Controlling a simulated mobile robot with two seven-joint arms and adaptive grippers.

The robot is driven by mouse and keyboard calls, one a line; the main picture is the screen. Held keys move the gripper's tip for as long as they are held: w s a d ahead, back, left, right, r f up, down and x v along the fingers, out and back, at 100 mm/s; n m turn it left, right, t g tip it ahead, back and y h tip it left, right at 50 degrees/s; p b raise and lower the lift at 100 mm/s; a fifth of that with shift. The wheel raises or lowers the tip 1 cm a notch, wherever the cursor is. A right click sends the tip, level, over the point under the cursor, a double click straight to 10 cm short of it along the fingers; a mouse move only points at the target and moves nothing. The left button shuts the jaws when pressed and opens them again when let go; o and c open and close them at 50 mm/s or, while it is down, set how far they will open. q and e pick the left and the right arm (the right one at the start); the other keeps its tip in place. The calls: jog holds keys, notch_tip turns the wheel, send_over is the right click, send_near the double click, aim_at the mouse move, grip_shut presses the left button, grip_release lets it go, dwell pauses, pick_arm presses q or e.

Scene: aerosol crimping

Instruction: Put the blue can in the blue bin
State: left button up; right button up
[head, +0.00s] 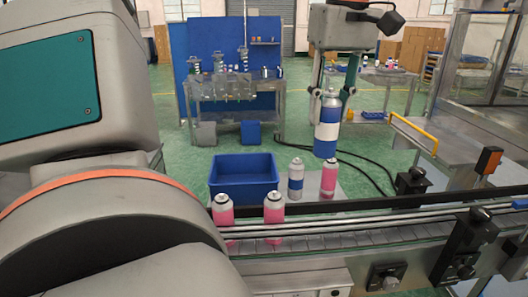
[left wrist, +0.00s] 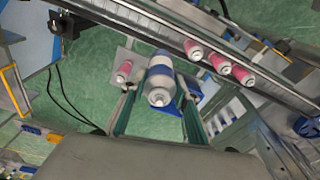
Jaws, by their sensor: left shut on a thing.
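A blue can (head: 327,130), silver with a white and blue label, hangs upright between the fingers of my left gripper (head: 335,92), clear of the surfaces below. The left wrist view shows the same can (left wrist: 160,82) end-on between the two fingers. The open blue bin (head: 244,180) stands behind the conveyor, left of and below the held can; the part of its inside that shows looks empty. A second blue-banded can (head: 296,180) stands just right of the bin. My right gripper is not in view.
A pink can (head: 329,180) stands beside the second blue-banded can. Two more pink cans (head: 273,212) (head: 222,214) stand on the conveyor (head: 390,232) in front of the bin. A steel table with a yellow handle (head: 415,133) is at the right.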

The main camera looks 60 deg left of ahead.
pick_arm(q)
jog(key=s+a+f+p, duration=0.15)
jog(key=s+a, duration=0.25)
jog(key=a, duration=1)
jog(key=s+a+f+p, duration=0.1)
jog(key=s+a+p, duration=0.15)
jog(key=a, duration=1.05)
notch_tip(320, 180, down, 20)
jog(key=a+b, duration=0.1)
jog(key=b, duration=0.3)
jog(key=shift+s+f, duration=0.15)
jog(key=shift+s, duration=0.3)
jog(key=shift+f, duration=0.2)
jog(key=o, duration=1.1)
